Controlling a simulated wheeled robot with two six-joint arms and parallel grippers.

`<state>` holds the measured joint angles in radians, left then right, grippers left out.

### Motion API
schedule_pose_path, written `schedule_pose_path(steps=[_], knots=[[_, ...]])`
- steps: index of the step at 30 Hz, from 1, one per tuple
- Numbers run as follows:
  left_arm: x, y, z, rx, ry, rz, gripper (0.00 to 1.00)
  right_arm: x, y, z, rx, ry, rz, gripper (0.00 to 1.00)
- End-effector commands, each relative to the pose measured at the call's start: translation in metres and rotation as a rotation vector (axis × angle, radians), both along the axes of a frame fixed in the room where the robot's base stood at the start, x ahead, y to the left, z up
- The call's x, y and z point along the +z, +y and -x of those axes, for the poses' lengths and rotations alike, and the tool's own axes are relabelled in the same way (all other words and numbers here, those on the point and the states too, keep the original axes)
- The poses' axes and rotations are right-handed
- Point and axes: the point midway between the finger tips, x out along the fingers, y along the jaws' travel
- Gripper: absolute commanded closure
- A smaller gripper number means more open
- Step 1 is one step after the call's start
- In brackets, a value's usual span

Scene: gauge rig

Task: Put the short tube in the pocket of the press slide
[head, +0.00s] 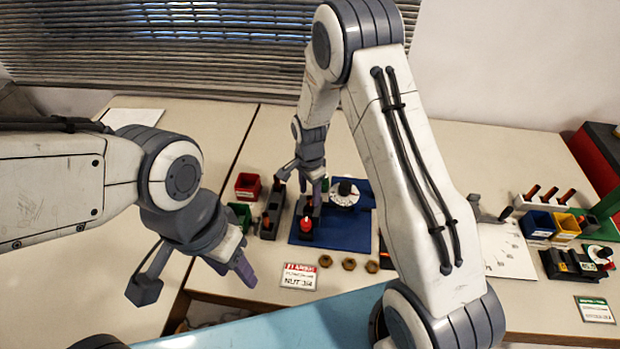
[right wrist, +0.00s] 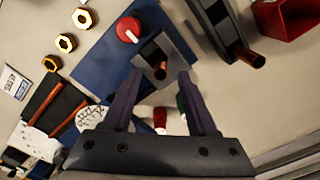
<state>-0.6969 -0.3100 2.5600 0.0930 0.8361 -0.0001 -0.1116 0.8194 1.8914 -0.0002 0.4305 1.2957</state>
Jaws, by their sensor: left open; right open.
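A short copper tube (right wrist: 160,70) stands in a dark grey block (right wrist: 152,50) on the blue base plate (right wrist: 98,58), seen in the right wrist view. The block, beside the red knob (right wrist: 128,30), looks like the press slide; its pocket edges are too small to make out. My right gripper (right wrist: 159,78) is open, its two fingers on either side of the tube's end in the picture; contact cannot be told. In the head view the right gripper (head: 302,186) is over the blue plate (head: 348,232) and partly hides the block. My left gripper (head: 195,280) is open and empty at the left.
A dark rack (right wrist: 225,28) holding another copper tube (right wrist: 249,57) stands beside the plate. Red (head: 248,186) and green bins are close by. Brass nuts (head: 349,265) and a sign (head: 299,275) lie in front. My right arm covers the middle table.

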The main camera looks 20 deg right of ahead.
Motion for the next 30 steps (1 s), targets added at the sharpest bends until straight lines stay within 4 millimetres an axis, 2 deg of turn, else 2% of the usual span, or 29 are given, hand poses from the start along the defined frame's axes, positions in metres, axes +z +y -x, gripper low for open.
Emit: schedule_pose_path(steps=[6,17,20,21,22,30], knots=[[0.006,0.0,0.0,0.0,0.0,0.0,0.5,-0.024,0.0,0.001,0.001,0.002,0.0,0.42],[0.006,0.0,0.0,0.0,0.0,0.0,0.5,-0.029,0.001,0.0,0.002,0.0,0.0,0.42],[0.006,0.0,0.0,0.0,0.0,0.0,0.5,-0.029,0.0,0.0,0.002,0.0,0.0,0.76],[0.006,0.0,0.0,0.0,0.0,0.0,0.5,-0.029,0.0,0.0,0.002,0.0,0.0,0.92],[0.006,0.0,0.0,0.0,0.0,0.0,0.5,-0.029,0.0,0.0,0.002,0.0,0.0,1.0],[0.006,0.0,0.0,0.0,0.0,0.0,0.5,-0.029,0.001,0.001,0.002,0.0,0.0,1.0]])
